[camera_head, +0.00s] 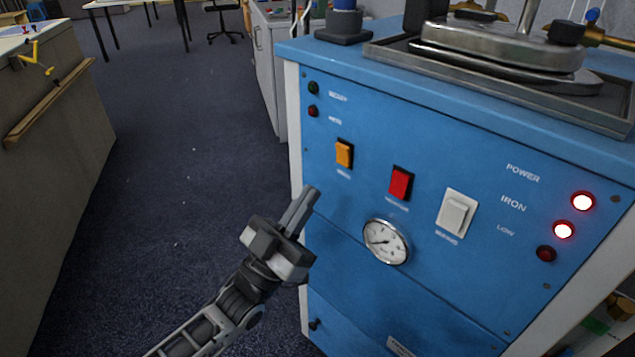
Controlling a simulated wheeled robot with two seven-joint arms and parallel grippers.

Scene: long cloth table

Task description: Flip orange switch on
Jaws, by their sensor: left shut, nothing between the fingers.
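The orange switch (344,153) is on the upper left of the blue machine's front panel (440,125). I cannot tell for sure which way its rocker is tilted. My left gripper (302,208) is shut and empty, with its fingers pointing up toward the panel. It shows below and to the left of the orange switch, apart from it, in front of the panel's left edge. My right gripper is not in view.
A red switch (400,183) and a white switch (456,214) sit right of the orange one, with a round gauge (385,241) below. Two lit lamps show at the right. A metal press (505,50) stands on top. Open carpet lies to the left.

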